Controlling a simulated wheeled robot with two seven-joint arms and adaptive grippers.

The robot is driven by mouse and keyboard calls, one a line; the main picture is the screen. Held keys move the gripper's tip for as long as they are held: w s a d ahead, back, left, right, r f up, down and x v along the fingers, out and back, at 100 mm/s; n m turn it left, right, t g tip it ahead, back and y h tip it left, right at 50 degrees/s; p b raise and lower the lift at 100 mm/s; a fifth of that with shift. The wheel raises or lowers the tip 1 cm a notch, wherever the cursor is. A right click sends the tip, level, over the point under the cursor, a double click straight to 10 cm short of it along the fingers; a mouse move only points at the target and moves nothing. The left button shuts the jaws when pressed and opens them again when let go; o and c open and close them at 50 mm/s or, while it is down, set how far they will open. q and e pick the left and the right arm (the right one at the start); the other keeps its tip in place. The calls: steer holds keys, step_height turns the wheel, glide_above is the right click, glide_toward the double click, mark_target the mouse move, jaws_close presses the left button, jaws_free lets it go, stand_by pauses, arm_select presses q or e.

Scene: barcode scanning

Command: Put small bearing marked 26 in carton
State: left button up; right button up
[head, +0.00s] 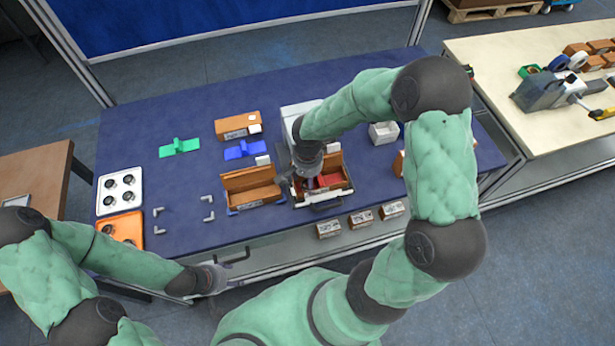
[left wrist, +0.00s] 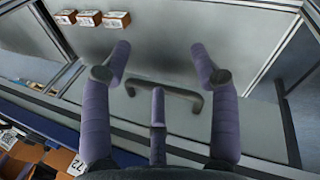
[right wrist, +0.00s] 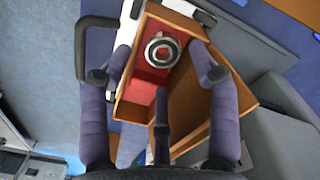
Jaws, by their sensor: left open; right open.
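A small silver bearing (right wrist: 162,50) with a dark centre lies on the red bottom inside an open brown carton (right wrist: 181,133); its marking cannot be read. In the head view this carton (head: 345,191) stands near the front middle of the table. My right gripper (head: 306,183) is over it; in the right wrist view its open fingers (right wrist: 152,65) are spread above the carton with nothing between them. My left gripper (head: 222,278) is low in front of the table; in the left wrist view it is open and empty (left wrist: 157,62), near a drawer handle (left wrist: 170,92).
A white tray (head: 105,203) and an orange tray (head: 104,238) hold round bearings at the table's left. An open, seemingly empty brown carton (head: 252,180) stands left of the red-bottomed one. Green (head: 180,148) and blue (head: 246,150) fixtures lie behind.

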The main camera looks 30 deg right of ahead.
steer(key=shift+r, duration=0.15)
steer(key=shift+r+p, duration=0.5)
steer(key=shift+p, duration=0.25)
step_height(320, 180, up, 12)
steer(key=p, duration=0.1)
stand_by(0.3)
